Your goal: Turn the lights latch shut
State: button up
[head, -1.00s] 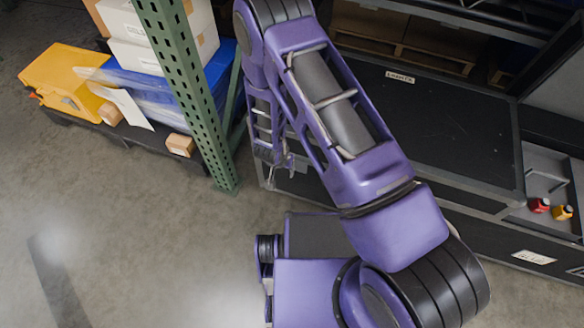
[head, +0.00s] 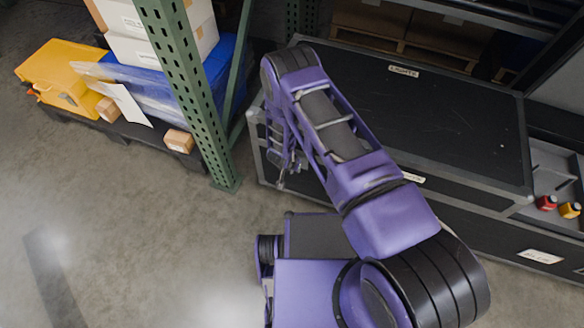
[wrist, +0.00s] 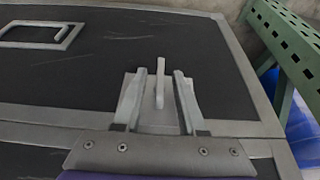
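In the wrist view the case (wrist: 120,60) fills most of the picture. A thin grey upright latch tab (wrist: 160,78) stands on a plate near the seam. My gripper (wrist: 157,88) is open, with one finger on each side of the tab and small gaps showing. How deep the fingers are cannot be told. In the head view my gripper (head: 284,172) is at the case's left front side, and the latch is hidden there.
A green perforated rack post (head: 185,90) stands left of the case and shows at the right of the wrist view (wrist: 285,50). A recessed handle (wrist: 40,35) is on the case. A yellow case (head: 65,75) and boxes sit left. Floor at lower left is clear.

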grip_shut()
jog(key=shift+d+y, duration=0.1)
jog(key=shift+y, duration=0.4)
jog(key=shift+s+d+f+m+t+y, duration=0.1)
jog(key=shift+m+t+y, duration=0.8)
jog(key=shift+y, duration=1.25)
jog(key=shift+a+f+m+t+y, duration=0.1)
jog(key=shift+m+t+y, duration=0.25)
jog(key=shift+t+y, duration=1.35)
jog(key=shift+s+d+f+m+t+y, duration=0.1)
jog(key=shift+m+t+y, duration=0.6)
jog(key=shift+y, duration=1.85)
jog(key=shift+w, duration=0.1)
